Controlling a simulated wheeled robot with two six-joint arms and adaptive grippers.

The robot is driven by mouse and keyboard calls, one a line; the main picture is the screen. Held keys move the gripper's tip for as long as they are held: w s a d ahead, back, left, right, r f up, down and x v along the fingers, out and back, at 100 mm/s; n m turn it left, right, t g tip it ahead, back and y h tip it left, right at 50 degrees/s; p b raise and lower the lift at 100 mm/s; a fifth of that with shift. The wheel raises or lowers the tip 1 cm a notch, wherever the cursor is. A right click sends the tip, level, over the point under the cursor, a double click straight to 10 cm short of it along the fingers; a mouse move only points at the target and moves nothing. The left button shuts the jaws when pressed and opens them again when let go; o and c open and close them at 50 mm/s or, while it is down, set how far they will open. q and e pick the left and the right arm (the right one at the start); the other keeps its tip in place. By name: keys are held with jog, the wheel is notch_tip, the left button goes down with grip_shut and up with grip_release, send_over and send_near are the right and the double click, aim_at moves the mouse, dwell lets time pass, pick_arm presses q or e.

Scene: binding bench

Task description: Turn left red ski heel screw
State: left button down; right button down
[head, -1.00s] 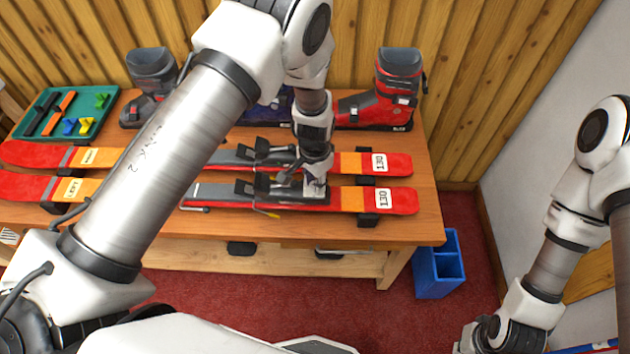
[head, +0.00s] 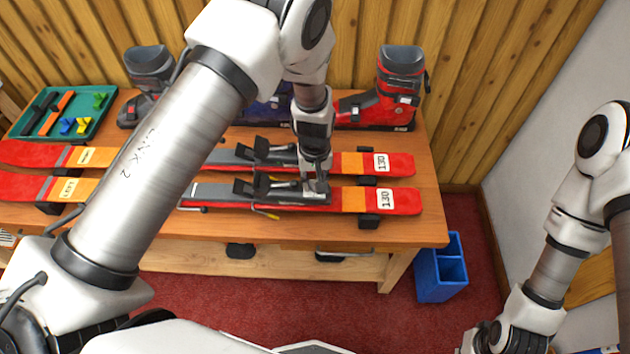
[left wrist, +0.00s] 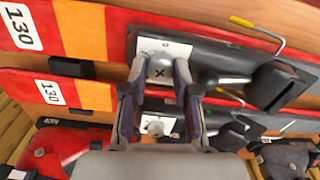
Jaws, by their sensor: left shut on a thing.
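The front red ski (head: 390,201) lies on the bench with a LEFT label near its left end and a 130 label near its right end. It fills the top of the left wrist view (left wrist: 90,30). Its heel piece has a white plate (left wrist: 172,48) with a dark cross mark where the heel screw (left wrist: 160,68) sits. My left gripper (head: 316,190) points down at this heel piece. In the left wrist view its fingers (left wrist: 161,75) are shut around the screw, which they partly hide. My right arm runs out at the bottom edge, and its gripper cannot be made out.
A second red ski (head: 400,164) with its own heel plate (left wrist: 157,126) lies just behind. A red boot (head: 385,95) and a grey boot (head: 150,85) stand at the back. A green tray (head: 95,125) holds small parts. A blue bin (head: 440,280) stands on the floor.

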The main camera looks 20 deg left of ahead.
pick_arm(q)
jog(key=n+b, duration=0.1)
jog(key=n, duration=0.5)
dwell(0.5)
jog(key=c, duration=0.9)
grip_release()
notch_tip(320, 180, up, 12)
